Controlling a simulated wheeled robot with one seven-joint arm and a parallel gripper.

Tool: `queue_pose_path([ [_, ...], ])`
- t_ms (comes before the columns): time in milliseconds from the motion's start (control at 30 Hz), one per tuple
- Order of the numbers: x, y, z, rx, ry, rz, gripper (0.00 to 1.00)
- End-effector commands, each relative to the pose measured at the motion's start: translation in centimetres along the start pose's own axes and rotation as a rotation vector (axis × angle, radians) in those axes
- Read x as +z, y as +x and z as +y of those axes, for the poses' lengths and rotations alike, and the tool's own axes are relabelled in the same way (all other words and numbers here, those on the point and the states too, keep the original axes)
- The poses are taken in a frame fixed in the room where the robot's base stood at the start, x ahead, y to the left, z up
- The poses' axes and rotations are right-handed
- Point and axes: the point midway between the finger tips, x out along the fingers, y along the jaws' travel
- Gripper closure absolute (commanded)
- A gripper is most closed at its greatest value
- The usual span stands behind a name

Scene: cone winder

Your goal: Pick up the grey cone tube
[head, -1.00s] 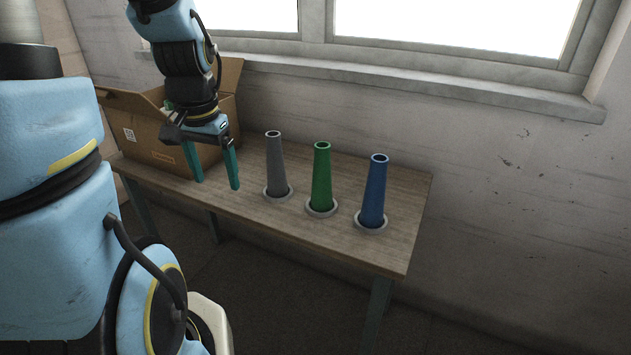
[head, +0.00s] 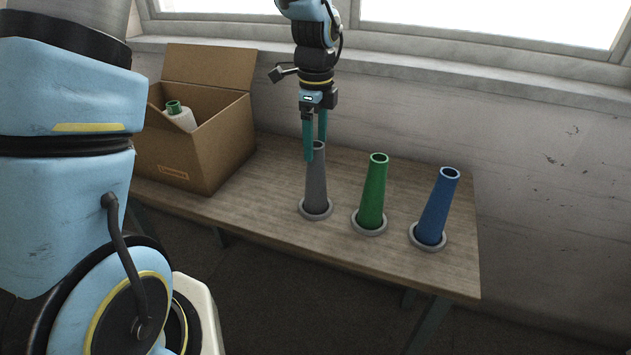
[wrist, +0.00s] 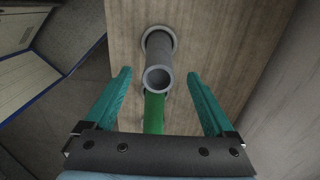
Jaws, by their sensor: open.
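The grey cone tube (head: 316,182) stands upright in a grey ring holder on the wooden table, leftmost of the three tubes. My gripper (head: 315,150) is open, pointing down at the tube's top, with its teal fingers around the upper end in the head view. In the wrist view the grey tube (wrist: 158,72) shows its open top between and slightly beyond the two spread fingertips of my gripper (wrist: 158,75); I cannot tell whether either finger touches it. The green cone tube (head: 373,192) stands to its right and shows partly behind it in the wrist view (wrist: 154,112).
The blue cone tube (head: 436,207) stands in a ring at the right end of the table (head: 300,243). An open cardboard box (head: 222,143) at the left holds a wound cone. A wall and window sill (head: 440,82) lie behind the table.

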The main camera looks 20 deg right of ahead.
Motion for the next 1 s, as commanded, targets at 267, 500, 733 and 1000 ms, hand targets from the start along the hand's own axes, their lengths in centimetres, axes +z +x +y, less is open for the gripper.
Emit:
queue_pose_path([
  [267,-0.1,2.7,0.3,0.005,0.000,0.000,0.11],
  [500,-0.1,5.4,0.2,0.001,-0.001,0.000,0.11],
  [733,0.0,5.5,0.2,-0.001,-0.002,0.000,0.11],
  [1000,0.0,5.5,0.2,-0.001,-0.002,0.001,0.42],
])
